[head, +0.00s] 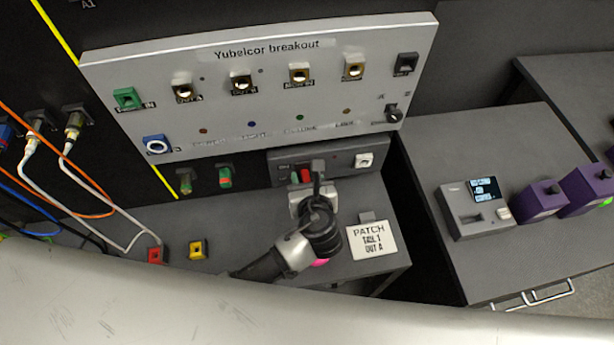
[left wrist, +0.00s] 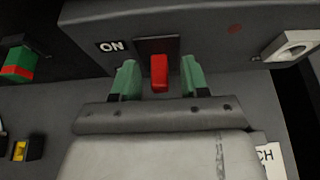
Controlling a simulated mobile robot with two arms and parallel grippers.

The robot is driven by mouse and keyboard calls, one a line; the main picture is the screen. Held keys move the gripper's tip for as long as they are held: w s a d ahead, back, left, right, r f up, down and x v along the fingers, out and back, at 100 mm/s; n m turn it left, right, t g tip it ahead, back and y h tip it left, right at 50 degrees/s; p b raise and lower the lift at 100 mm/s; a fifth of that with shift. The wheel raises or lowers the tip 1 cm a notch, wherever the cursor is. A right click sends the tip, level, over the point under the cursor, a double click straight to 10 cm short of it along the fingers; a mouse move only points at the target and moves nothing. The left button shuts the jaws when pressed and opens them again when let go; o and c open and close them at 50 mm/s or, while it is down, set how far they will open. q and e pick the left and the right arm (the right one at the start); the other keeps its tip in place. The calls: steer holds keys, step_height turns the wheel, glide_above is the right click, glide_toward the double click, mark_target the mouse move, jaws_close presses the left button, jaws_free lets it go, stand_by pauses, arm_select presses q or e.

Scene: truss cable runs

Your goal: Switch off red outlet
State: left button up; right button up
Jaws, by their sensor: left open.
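The outlet box (head: 345,160) is a dark grey strip below the breakout panel. My left gripper (left wrist: 158,80) is open, with one green fingertip on each side of the lever and gaps visible. In the head view the left gripper (head: 308,179) partly hides the lever. My right gripper is not in view.
The breakout panel (head: 260,90) overhangs the outlet box. Cables (head: 70,190) hang at left. A display device (head: 475,207) is on the right bench.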

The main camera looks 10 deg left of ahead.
arm_select(q)
steer(key=shift+w+a, duration=0.1)
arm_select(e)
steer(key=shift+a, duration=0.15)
arm_select(q)
jaws_close()
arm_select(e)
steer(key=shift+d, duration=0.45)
